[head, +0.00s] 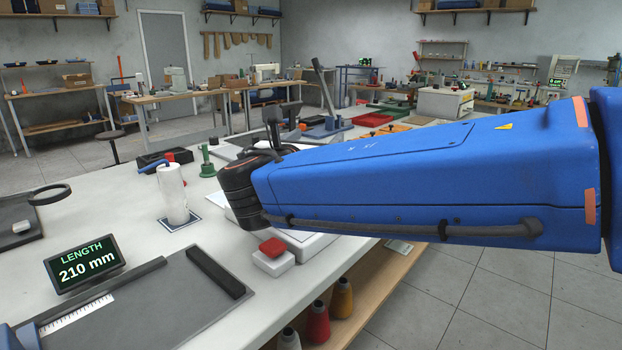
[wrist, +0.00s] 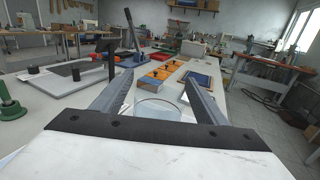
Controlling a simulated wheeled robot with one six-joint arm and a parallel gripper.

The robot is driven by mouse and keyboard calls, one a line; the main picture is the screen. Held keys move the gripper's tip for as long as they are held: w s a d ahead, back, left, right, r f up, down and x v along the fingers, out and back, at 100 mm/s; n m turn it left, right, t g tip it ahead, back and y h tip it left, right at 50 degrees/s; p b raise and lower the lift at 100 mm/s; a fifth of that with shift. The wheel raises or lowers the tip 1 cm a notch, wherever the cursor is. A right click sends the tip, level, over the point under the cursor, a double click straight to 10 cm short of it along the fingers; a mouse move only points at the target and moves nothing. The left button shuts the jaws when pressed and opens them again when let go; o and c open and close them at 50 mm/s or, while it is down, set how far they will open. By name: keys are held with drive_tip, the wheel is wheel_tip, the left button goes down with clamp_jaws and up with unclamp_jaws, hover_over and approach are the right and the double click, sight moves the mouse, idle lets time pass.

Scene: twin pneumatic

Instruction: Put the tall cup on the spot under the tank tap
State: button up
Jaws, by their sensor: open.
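My gripper (wrist: 160,76) is open, with its two dark fingers apart in the wrist view. A clear round rim, seemingly of a see-through cup (wrist: 159,108), shows low between the fingers, close to the palm. I cannot tell whether the fingers touch it, nor whether it is the tall cup; its lower part is hidden. In the head view my blue arm reaches left over the table and hides the fingers and this cup. I cannot make out the tank, its tap or the spot under it in either view.

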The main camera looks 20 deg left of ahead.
drive_tip(key=shift+w, duration=0.5)
drive_tip(key=shift+c, duration=0.7)
drive_tip(key=c, duration=1.6)
drive_tip(key=shift+o, duration=0.2)
drive_tip(key=shift+r, duration=0.1)
